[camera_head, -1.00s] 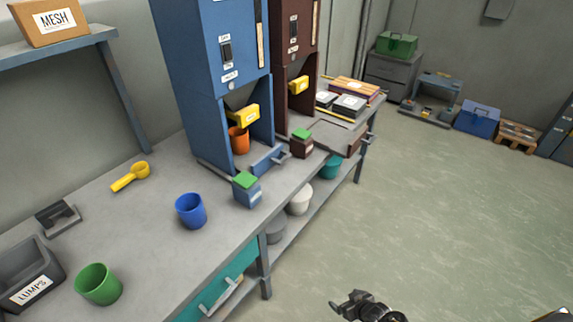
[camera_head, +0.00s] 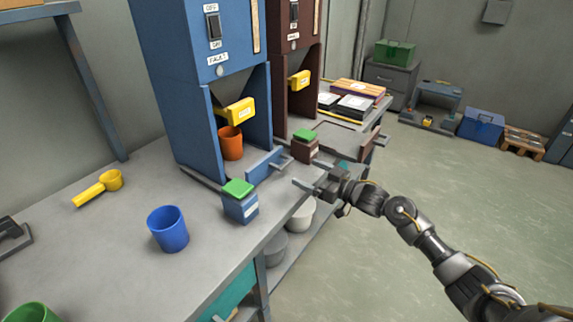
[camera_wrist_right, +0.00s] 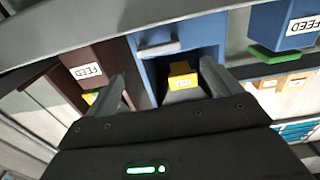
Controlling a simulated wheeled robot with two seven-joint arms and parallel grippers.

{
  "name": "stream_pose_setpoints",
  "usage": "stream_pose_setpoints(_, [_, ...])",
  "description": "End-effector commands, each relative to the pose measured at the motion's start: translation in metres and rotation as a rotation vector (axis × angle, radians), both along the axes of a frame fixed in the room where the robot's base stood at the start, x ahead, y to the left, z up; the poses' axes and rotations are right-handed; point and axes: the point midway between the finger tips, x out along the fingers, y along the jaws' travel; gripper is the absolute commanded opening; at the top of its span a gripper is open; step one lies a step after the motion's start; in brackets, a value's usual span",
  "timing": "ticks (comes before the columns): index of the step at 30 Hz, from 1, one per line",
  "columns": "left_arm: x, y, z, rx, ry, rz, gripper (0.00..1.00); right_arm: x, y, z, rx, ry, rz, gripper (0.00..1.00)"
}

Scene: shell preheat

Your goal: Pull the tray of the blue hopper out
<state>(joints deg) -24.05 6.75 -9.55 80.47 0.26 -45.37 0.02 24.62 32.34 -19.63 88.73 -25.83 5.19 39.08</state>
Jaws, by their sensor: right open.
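The blue hopper (camera_head: 208,85) stands on the bench, with a yellow spout piece (camera_head: 236,111) and an orange cup (camera_head: 231,143) in its lower bay. Its low blue tray front (camera_head: 264,166) closes the bay's foot and carries a grey handle (camera_head: 284,161). My right gripper (camera_head: 308,178) is open and empty, in front of the bench edge, to the right of the handle and apart from it. In the right wrist view, the blue hopper's tray handle (camera_wrist_right: 158,47) shows between my spread fingers (camera_wrist_right: 162,72). My left gripper is not in view.
A blue feed box with green lid (camera_head: 240,202) stands left of the tray, and a brown one (camera_head: 305,147) to its right by the brown hopper (camera_head: 293,60). A blue cup (camera_head: 167,229) and yellow scoop (camera_head: 98,188) lie farther left.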

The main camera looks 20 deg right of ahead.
Motion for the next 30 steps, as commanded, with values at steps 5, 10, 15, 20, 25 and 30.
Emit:
stream_pose_setpoints(5, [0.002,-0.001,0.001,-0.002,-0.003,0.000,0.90,0.028,0.024,0.001,0.003,-0.002,0.001,0.90])
stream_pose_setpoints(10, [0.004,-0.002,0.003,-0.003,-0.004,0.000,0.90,0.050,0.043,0.001,0.001,0.000,0.002,0.90])
stream_pose_setpoints(15, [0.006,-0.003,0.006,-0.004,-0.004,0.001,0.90,0.064,0.053,0.000,0.001,0.000,0.000,0.90])
stream_pose_setpoints(20, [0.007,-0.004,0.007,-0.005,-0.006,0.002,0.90,0.068,0.056,0.000,0.000,0.000,0.000,0.90])
stream_pose_setpoints(25, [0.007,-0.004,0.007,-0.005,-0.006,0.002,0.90,0.068,0.057,0.000,0.000,0.000,0.001,0.90])
stream_pose_setpoints(30, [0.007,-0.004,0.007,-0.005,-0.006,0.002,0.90,0.068,0.056,0.000,0.000,0.000,0.001,0.74])
